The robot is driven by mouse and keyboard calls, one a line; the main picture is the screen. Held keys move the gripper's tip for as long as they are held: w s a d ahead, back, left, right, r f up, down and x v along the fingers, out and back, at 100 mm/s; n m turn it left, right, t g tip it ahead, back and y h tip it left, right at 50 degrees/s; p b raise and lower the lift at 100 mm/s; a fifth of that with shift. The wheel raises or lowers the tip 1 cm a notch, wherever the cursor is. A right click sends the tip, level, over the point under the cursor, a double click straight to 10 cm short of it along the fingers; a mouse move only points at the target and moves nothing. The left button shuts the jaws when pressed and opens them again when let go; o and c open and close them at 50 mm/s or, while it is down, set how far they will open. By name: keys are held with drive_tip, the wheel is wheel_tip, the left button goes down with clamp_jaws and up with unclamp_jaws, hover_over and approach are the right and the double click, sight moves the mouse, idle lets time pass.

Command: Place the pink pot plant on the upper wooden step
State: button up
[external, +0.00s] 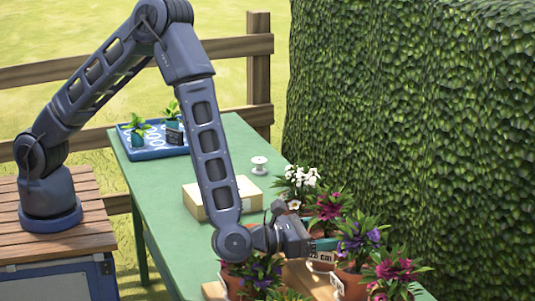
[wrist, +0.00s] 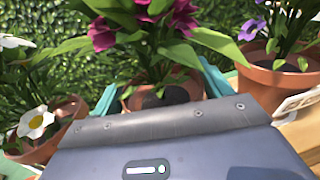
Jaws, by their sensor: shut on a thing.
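My gripper (external: 322,245) is shut on the pot of a pink plant (external: 328,207) at the right side of the green table. In the wrist view the plant (wrist: 155,50) stands upright, with magenta flowers, green leaves and an orange pot (wrist: 128,92) between the teal fingers. My wrist hides the pot's lower part, so I cannot tell whether it rests on anything. The wooden step stand (external: 298,275) is at the front, partly covered by plants and my arm; its wood also shows in the wrist view (wrist: 303,130).
A white-flowered plant (external: 298,183) stands behind the held one. Purple-flowered plants (external: 362,238) and another magenta plant (external: 394,268) crowd the front right. A cardboard-coloured box (external: 200,205), a white spool (external: 259,165) and a blue tray (external: 150,153) stand farther back. A hedge (external: 410,110) borders the right.

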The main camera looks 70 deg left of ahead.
drive_tip(key=o, duration=1.4)
drive_tip(key=shift+f, duration=0.1)
